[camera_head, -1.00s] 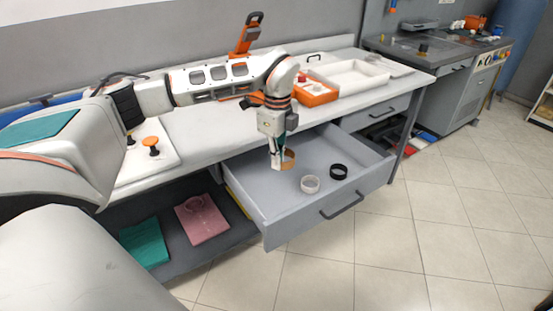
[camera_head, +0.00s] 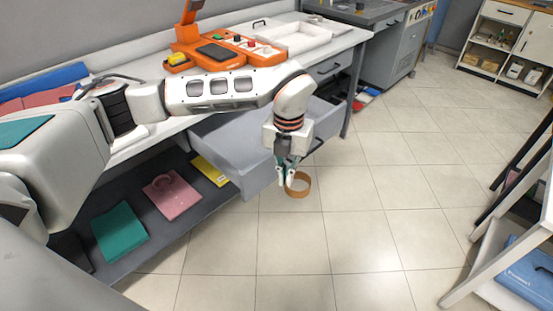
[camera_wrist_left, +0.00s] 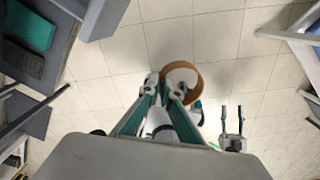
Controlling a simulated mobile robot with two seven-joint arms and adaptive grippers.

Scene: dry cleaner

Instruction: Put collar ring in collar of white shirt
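A brown collar ring (camera_head: 301,191) is held by my left gripper (camera_head: 287,186) over the open floor in front of the drawer. In the left wrist view the ring (camera_wrist_left: 202,78) has its near wall between the two fingertips (camera_wrist_left: 163,84), which are shut on it. My right gripper (camera_wrist_left: 232,112) shows small in the left wrist view, with its two dark fingers apart and nothing between them. It is not in the head view. I cannot make out a white shirt in either view.
The grey drawer (camera_head: 240,150) stands open under the white counter, partly hidden by my left arm. A folded pink shirt (camera_head: 171,196) and teal garment (camera_head: 119,233) lie on the lower shelf. A white-framed rack (camera_head: 500,255) stands right. Tiled floor between is clear.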

